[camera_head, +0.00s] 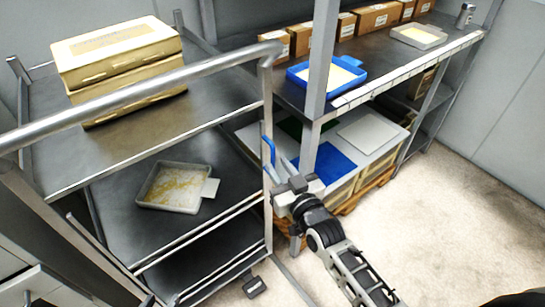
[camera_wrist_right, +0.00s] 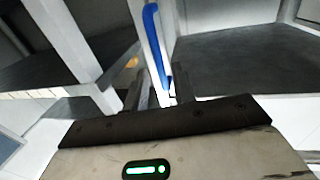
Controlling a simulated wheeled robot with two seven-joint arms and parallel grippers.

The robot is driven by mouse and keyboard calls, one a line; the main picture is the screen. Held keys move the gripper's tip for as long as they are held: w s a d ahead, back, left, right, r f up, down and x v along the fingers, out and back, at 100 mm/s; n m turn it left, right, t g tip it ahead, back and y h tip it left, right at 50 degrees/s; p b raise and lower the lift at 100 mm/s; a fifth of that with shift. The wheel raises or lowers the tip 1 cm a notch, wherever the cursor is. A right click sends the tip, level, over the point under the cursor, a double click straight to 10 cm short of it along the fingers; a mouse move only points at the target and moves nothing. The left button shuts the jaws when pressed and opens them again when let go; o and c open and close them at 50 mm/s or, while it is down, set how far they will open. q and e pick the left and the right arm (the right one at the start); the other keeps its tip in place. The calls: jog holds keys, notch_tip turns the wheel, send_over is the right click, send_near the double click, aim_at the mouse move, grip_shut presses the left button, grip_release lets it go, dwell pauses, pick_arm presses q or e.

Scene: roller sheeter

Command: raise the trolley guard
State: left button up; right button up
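The trolley (camera_head: 215,150) is a grey metal rack with shelves and a tubular top rail, at the left of the head view. A blue handle (camera_head: 268,150) sits at its right front post; I cannot tell which bar is the guard. My right gripper (camera_head: 279,170) is just below and beside this handle. In the right wrist view the blue handle (camera_wrist_right: 156,45) runs down towards the gap between the fingers of the gripper (camera_wrist_right: 157,92). The fingers look apart; I see no clear grip on the handle. My left gripper is not in view.
Yellowish boxes (camera_head: 120,60) are stacked on the trolley's upper shelf, a grey tray (camera_head: 175,188) on a lower one. The shelving's post (camera_head: 320,60) stands close right of my gripper. A blue tray (camera_head: 326,73) is on that shelving. The floor (camera_head: 440,210) at right is clear.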

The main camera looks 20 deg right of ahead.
aim_at(273, 160)
jog(key=shift+w+a, duration=0.2)
jog(key=shift+w, duration=0.85)
jog(key=shift+w+a, duration=0.15)
jog(key=shift+w, duration=0.85)
